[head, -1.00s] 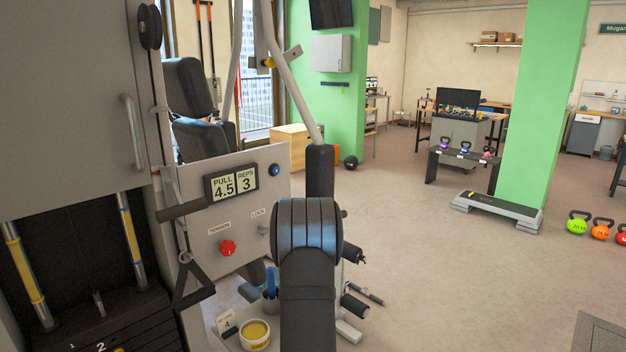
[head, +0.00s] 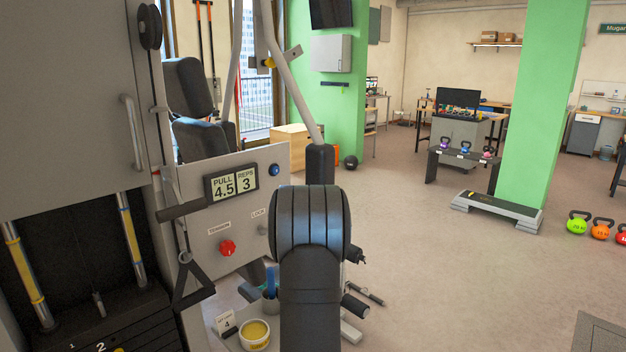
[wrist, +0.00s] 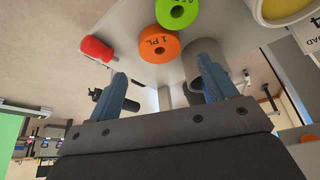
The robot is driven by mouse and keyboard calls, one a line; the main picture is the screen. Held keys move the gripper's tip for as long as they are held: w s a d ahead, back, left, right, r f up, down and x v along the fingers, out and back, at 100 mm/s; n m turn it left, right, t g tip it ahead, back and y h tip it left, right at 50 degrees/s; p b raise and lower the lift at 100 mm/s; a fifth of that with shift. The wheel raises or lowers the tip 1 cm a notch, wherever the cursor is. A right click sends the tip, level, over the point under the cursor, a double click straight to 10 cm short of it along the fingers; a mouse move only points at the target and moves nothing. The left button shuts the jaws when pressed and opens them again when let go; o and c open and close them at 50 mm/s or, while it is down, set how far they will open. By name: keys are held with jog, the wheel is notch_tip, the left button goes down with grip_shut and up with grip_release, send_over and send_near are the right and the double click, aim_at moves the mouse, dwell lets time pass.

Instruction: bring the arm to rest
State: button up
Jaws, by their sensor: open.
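My gripper (wrist: 160,70) shows in the wrist view as two blue fingers, spread apart with nothing between them. In the head view my dark arm rises in front of the machine and hides most of the gripper.
The weight machine (head: 72,100) stands close on the left, with a hanging strap handle (head: 192,285) and a red knob (head: 228,247). A yellow-topped tub (head: 255,333) sits low beside my arm. Open floor lies to the right, before a step platform (head: 497,212) and kettlebells (head: 578,224).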

jog(key=x, duration=0.6)
jog(key=shift+f, duration=0.1)
jog(key=r, duration=0.4)
jog(key=shift+d+r, duration=0.2)
jog(key=shift+r, duration=0.15)
jog(key=s+d+r, duration=0.5)
jog(key=d+r, duration=0.2)
jog(key=d, duration=0.3)
jog(key=s+a+r+n, duration=0.1)
jog(key=s+a+r, duration=0.2)
jog(key=a, duration=0.7)
jog(key=s+a+r+n, duration=0.1)
jog(key=s+a+r, duration=0.2)
jog(key=a, duration=0.7)
jog(key=s+a+r, duration=0.3)
jog(key=s+a, duration=0.4)
jog(key=a, duration=0.1)
jog(key=s+a+r+n+g+y, duration=0.1)
jog(key=s+a+r, duration=0.1)
jog(key=s+a, duration=0.4)
jog(key=shift+s+a+r, duration=0.4)
jog(key=shift+a, duration=0.6)
